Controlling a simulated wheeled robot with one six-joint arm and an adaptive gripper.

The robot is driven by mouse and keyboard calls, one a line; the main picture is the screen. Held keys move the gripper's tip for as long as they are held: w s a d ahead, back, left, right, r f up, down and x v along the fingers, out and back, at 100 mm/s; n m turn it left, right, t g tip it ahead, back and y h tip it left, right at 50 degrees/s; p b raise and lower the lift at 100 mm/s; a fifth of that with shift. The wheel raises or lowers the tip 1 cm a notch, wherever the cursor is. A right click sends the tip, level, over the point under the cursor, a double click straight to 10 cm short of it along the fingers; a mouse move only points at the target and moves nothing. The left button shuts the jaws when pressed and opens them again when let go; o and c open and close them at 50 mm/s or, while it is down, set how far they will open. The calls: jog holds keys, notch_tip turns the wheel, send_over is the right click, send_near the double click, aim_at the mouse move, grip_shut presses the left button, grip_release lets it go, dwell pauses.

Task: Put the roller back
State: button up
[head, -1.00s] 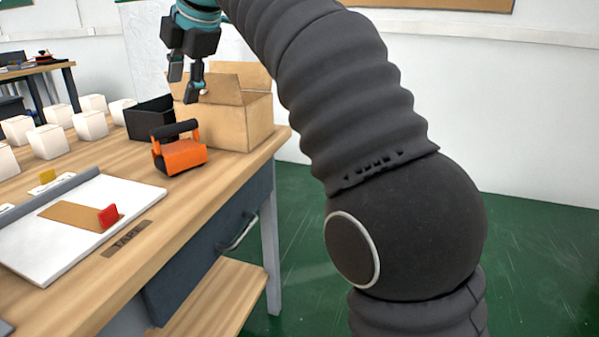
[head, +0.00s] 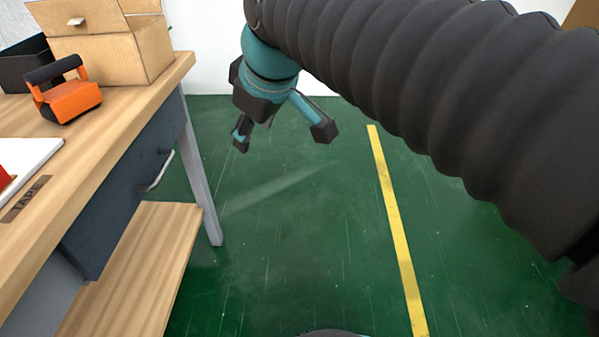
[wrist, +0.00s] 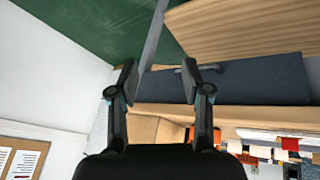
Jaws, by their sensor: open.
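The orange and black roller (head: 68,98) stands on the wooden table (head: 105,122) in the head view, its dark handle on top. The tape label (head: 27,198) is on the table's front edge, nearer to me. My gripper (head: 282,133) hangs right of the table over the floor, fingers spread and empty, apart from the roller. In the wrist view my gripper (wrist: 160,78) is also open with nothing between the fingers. Small orange and red items show there behind the right finger, too small to tell apart.
An open cardboard box (head: 110,50) and a black box (head: 22,68) stand behind the roller. The white board (head: 25,160) is cut off at the left. Below the tabletop are a blue drawer (head: 120,200) with a handle and a lower shelf (head: 135,270). The green floor (head: 290,230) is clear.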

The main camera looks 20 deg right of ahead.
jog(key=s+d+f+m, duration=0.3)
jog(key=s+f, duration=0.2)
jog(key=f, duration=0.2)
jog(key=s+d+f+m+h, duration=0.1)
jog(key=s+d+f+m, duration=0.2)
jog(key=f, duration=0.4)
jog(key=shift+s+m, duration=0.8)
jog(key=shift+s, duration=0.45)
jog(key=shift+d+r, duration=0.1)
jog(key=shift+r, duration=0.15)
